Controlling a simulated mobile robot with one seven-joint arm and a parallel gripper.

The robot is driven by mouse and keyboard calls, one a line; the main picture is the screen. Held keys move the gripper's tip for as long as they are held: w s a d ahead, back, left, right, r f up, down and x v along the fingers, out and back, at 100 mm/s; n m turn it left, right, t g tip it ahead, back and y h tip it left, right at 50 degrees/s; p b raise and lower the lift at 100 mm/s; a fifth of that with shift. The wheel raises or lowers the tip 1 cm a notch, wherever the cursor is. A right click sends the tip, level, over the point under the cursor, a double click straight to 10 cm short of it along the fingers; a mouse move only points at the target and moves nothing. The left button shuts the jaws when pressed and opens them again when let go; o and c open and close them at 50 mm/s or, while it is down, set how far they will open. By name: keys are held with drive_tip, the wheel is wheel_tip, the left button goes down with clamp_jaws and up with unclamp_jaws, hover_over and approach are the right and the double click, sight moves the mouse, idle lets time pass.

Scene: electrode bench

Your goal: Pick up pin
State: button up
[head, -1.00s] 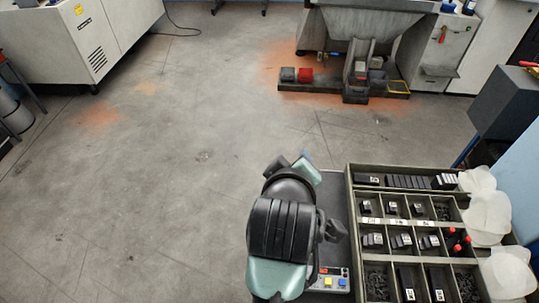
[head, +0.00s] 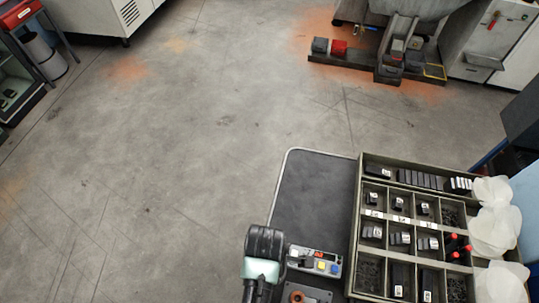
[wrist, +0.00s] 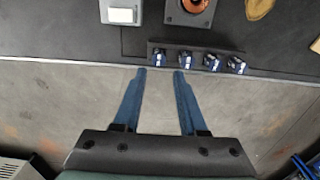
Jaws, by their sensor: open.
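My gripper (wrist: 160,73) shows in the wrist view with two blue fingers apart and nothing between them. A dark bar (wrist: 219,49) carrying several small blue, black and white pieces lies just beyond the fingertips. The leftmost piece (wrist: 159,59) is nearly in line with the gap. A grey block with an orange ring (wrist: 196,5) is behind the bar; the ring also shows in the head view (head: 297,297). I cannot tell which of these, if any, is the pin. In the head view my arm hides the gripper.
A divided crate (head: 357,200) of small black parts stands right of the dark bench top (head: 310,195). A small box with coloured buttons (head: 315,262) is beside my arm. The far bench top is clear.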

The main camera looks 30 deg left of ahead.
drive_tip(key=shift+w+d+f, duration=0.1)
drive_tip(key=shift+d+f, duration=0.1)
drive_tip(key=shift+f, duration=1.1)
drive_tip(key=shift+w+d+f, duration=0.1)
drive_tip(key=shift+d+f, duration=0.05)
drive_tip(key=shift+f, duration=1.1)
clamp_jaws()
